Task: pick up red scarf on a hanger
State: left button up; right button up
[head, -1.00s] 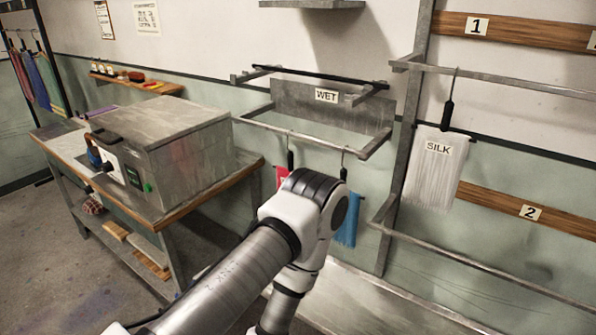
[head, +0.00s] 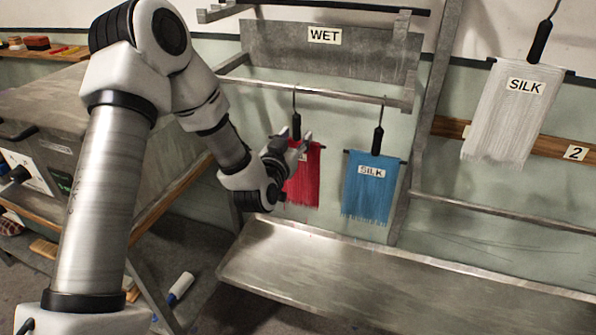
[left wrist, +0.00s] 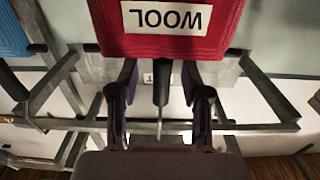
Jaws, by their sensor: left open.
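The red scarf (head: 306,180) hangs on a black-handled hanger from the front rail of the WET rack, partly hidden by my left gripper. In the left wrist view the scarf (left wrist: 222,45) appears upside down with a WOOL label. The hanger's black grip (left wrist: 162,82) stands between the fingers of my left gripper (left wrist: 160,76), which are open and apart from it on both sides. In the head view my left gripper (head: 297,147) is at the hanger's height, just above the scarf. My right gripper is not in view.
A blue scarf (head: 370,188) labelled SILK hangs close to the right on the same rail (head: 345,98). A white SILK scarf (head: 513,112) hangs farther right. A metal trough (head: 330,270) lies below. A bench with a metal box (head: 50,110) is at left.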

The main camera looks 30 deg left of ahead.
pick_arm(q)
jog(key=shift+w+a+f, duration=0.1)
jog(key=shift+w+a, duration=0.15)
jog(key=shift+w, duration=0.25)
jog(key=shift+w+a+f, duration=0.1)
jog(key=shift+w+a, duration=0.15)
jog(key=shift+w, duration=0.2)
jog(key=shift+d+r, duration=0.1)
jog(key=shift+d, duration=0.05)
grip_shut()
jog(key=shift+r, duration=0.15)
